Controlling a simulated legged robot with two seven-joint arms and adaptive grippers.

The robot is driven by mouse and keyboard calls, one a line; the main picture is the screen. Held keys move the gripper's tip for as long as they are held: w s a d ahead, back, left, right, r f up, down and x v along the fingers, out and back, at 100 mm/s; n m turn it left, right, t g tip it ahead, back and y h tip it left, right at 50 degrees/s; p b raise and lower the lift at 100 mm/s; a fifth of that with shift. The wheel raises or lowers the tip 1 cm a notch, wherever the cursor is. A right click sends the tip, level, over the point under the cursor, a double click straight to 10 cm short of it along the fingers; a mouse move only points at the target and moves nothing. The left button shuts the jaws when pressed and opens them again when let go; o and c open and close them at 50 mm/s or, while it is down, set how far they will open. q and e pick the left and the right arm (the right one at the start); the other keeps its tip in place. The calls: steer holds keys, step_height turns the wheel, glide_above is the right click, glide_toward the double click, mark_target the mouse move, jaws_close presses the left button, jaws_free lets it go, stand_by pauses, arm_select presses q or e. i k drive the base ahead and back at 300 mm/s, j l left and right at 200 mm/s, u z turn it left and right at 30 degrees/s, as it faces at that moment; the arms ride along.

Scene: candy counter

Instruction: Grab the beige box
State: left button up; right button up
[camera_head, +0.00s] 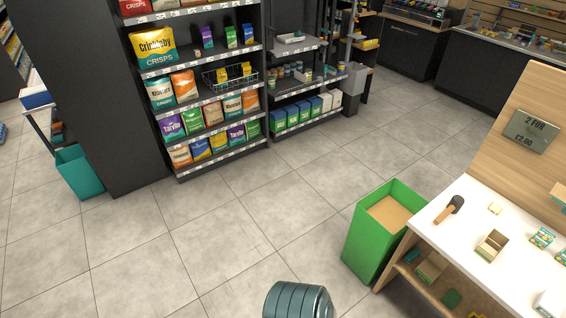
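A small open box (492,246), beige with some green on its side, stands on the white counter (452,246) at the right. Neither of my grippers is in view, and nothing is touching these items.
A dark-headed tool with a wooden handle (449,209) lies near the counter's left edge. A tall green bin (365,240) stands against that end. A shelf unit with snack bags (205,112) stands behind. The tiled floor (235,215) between is clear.

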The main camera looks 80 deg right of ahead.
mark_target(486, 252)
steer(key=z, duration=4.35)
